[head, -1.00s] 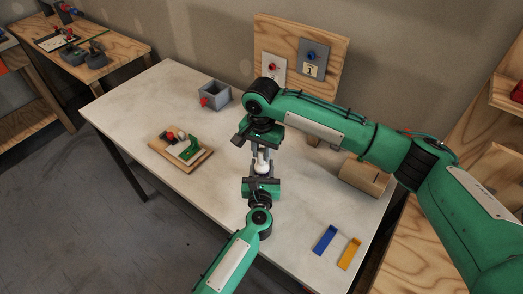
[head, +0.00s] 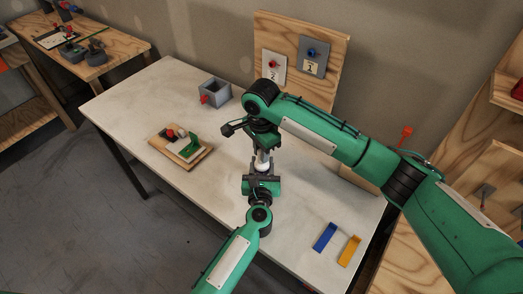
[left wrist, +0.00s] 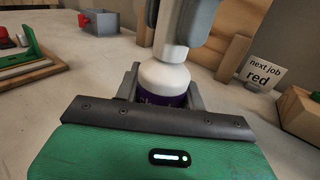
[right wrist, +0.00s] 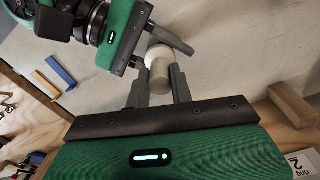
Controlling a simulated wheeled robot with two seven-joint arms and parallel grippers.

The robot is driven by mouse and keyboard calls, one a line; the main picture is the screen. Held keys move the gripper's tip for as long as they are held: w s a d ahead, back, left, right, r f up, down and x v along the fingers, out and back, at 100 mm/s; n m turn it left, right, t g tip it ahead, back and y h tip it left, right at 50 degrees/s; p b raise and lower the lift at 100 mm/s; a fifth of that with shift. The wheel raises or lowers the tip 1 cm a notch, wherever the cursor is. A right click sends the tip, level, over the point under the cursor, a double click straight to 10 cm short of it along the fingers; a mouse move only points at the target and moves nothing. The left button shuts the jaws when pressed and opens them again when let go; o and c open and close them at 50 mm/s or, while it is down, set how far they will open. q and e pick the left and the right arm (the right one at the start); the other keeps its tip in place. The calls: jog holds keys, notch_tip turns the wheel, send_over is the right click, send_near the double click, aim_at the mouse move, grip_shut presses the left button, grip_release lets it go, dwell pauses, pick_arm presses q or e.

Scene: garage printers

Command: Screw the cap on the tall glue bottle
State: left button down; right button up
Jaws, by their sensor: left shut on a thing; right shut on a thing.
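The tall glue bottle (head: 262,168) stands upright near the middle of the table, with a white shoulder and a purple label (left wrist: 165,99) in the left wrist view. My left gripper (head: 262,180) is shut around its body from the near side. My right gripper (head: 263,150) is above the bottle, shut on the pale cap (right wrist: 160,77). In the left wrist view the cap (left wrist: 170,53) is in line with the bottle top and appears to meet it. The fingers and close overlap hide the threads, so I cannot tell how far on it is.
A wooden board with red, white and green pieces (head: 192,147) lies to the left. A grey open box (head: 214,91) with a red knob stands behind. Blue (head: 325,238) and yellow (head: 349,251) pieces lie front right. An upright wooden panel (head: 335,60) stands at the back.

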jog(key=m, duration=0.4)
jog(key=shift+a, duration=0.1)
jog(key=m, duration=1)
jog(key=shift+w, duration=0.1)
jog(key=o, duration=0.9)
jog(key=shift+c, duration=0.2)
